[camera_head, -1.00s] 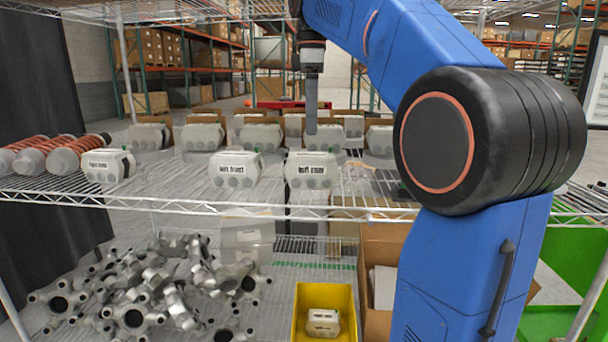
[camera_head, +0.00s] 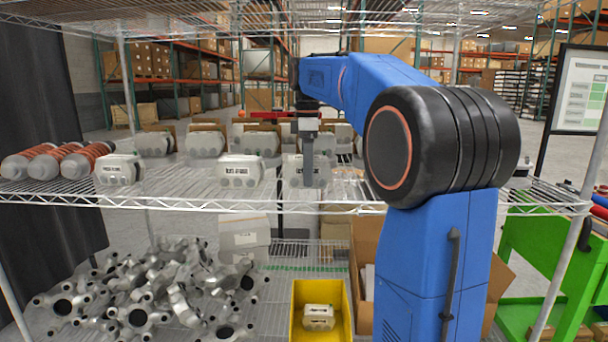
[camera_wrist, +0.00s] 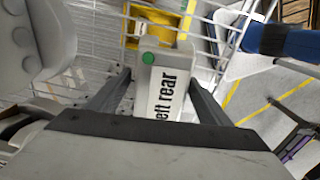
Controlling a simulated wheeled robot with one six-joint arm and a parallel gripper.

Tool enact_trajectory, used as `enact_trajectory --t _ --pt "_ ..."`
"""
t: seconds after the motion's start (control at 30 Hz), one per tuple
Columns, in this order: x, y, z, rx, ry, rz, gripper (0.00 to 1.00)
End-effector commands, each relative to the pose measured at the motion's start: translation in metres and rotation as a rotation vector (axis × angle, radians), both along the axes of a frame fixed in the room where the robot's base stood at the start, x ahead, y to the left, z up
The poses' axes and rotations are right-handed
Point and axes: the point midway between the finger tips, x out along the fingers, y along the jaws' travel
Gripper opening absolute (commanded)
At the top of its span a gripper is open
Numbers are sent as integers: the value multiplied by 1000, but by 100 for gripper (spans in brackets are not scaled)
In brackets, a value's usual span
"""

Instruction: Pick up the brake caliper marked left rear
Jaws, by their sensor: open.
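The caliper marked left rear (camera_wrist: 166,92) is a pale grey block with a green dot. In the wrist view its label reads "eft rear", the first letter hidden. My gripper (camera_wrist: 158,76) is open, one finger on each side of this caliper; I cannot tell whether they touch it. In the head view a finger of my gripper (camera_head: 308,160) hangs in front of the rightmost front-row caliper (camera_head: 320,172) on the wire shelf (camera_head: 200,193) and covers part of its label.
Other labelled calipers (camera_head: 240,170) stand on the shelf, to the left and behind. Orange-coiled struts (camera_head: 60,160) lie at far left. Below are a pile of metal knuckles (camera_head: 150,300), a yellow bin (camera_head: 297,320) holding a caliper (camera_head: 319,317), and a cardboard box (camera_head: 363,245).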

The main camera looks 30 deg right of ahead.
Motion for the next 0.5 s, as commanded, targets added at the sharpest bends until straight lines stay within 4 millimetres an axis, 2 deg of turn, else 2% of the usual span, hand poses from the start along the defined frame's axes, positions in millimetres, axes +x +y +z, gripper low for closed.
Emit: enact_trajectory --t 0.1,0.37,0.5 --pt "3 -5 -9 1 2 0 72" --pt "4 -6 -10 0 0 1 72" --pt "4 -6 -10 0 0 1 38"
